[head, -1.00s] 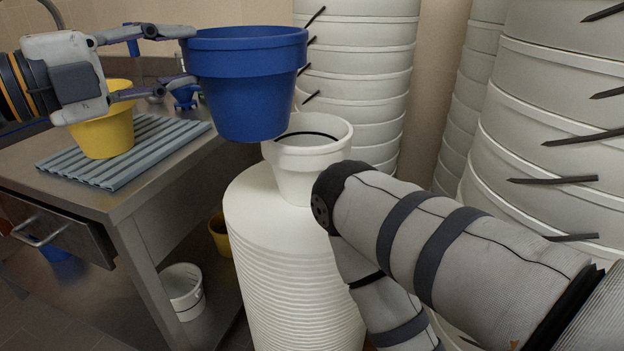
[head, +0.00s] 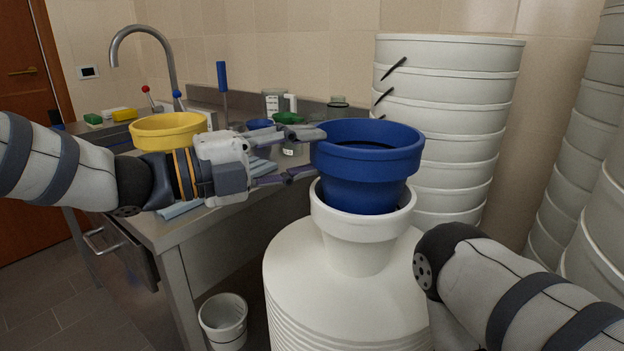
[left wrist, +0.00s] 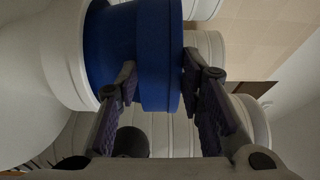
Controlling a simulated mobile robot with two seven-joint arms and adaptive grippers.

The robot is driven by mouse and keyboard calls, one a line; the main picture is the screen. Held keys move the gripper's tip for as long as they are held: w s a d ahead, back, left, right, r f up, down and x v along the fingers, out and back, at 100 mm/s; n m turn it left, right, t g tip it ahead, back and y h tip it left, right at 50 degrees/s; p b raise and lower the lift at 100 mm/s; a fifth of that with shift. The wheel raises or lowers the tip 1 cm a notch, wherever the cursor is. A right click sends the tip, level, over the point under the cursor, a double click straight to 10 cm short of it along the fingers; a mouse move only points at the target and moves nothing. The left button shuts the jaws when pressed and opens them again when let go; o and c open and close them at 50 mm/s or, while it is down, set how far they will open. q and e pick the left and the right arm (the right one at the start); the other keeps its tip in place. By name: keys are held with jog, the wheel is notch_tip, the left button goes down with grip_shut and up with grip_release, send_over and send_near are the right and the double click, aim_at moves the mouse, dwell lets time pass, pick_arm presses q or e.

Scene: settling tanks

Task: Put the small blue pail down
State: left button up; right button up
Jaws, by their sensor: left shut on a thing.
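The blue pail (head: 367,165) is upright, with its lower part inside the mouth of a white pail (head: 358,250). Whether its base rests on anything inside is hidden. My left gripper (head: 318,152) comes from the left and is shut on the blue pail near its rim. In the left wrist view the blue pail (left wrist: 160,50) shows between the two fingers (left wrist: 158,75), with the white pail's rim (left wrist: 75,50) to the left. My right gripper is out of view; only my right arm shows at the lower right.
The white pail stands on a wide white ribbed stack (head: 330,290). Tall stacks of white tubs (head: 450,100) rise behind and at right. At left, a metal counter (head: 215,225) carries a yellow pail (head: 168,130) and a tap (head: 145,35). A white bucket (head: 222,320) stands low beside the counter.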

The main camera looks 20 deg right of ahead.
pick_arm(q)
jog(key=shift+f, duration=1.1)
jog(key=shift+f, duration=0.6)
jog(key=o, duration=1.2)
jog(key=shift+o, duration=0.2)
